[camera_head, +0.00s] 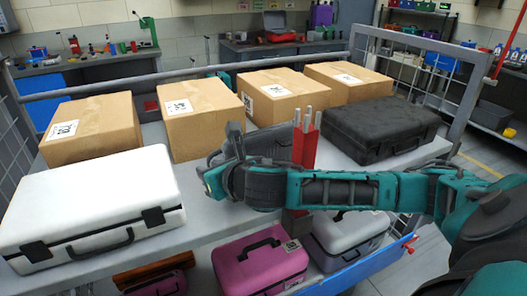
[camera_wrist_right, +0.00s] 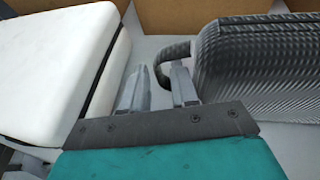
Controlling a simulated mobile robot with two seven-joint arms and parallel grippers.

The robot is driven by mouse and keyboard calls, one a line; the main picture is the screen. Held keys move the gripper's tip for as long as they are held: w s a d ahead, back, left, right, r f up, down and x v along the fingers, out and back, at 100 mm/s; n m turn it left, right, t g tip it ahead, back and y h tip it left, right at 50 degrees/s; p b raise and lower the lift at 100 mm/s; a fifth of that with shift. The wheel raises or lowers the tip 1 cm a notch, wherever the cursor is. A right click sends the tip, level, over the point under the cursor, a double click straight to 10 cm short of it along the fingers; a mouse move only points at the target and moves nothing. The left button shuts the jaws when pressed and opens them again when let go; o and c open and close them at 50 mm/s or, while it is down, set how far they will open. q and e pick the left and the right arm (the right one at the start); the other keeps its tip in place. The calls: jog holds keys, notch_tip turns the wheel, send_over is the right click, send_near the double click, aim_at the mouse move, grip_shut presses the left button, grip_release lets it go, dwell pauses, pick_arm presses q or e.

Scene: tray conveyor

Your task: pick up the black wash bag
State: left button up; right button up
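The black wash bag (camera_wrist_right: 245,65) has a ribbed dark surface and a curved handle (camera_wrist_right: 174,50) on its left side in the right wrist view. In the head view, part of the bag (camera_head: 268,143) shows behind my right arm, which hides much of it. My right gripper (camera_wrist_right: 160,78) has its fingers apart. Part of the handle shows between the fingers and passes by the right finger; I cannot tell whether they touch. In the head view the right gripper (camera_head: 207,178) is at the left end of the arm. My left gripper is not in view.
A white case (camera_head: 95,200) lies left of the gripper. A black case (camera_head: 378,125) lies at the right. Several cardboard boxes (camera_head: 95,128) line the back. Red posts (camera_head: 305,140) stand behind my arm. A pink case (camera_head: 260,265) and grey case (camera_head: 350,235) are below.

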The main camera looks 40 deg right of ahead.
jog(key=shift+s+r, duration=0.1)
jog(key=shift+s, duration=0.05)
jog(key=shift+c, duration=0.2)
grip_shut()
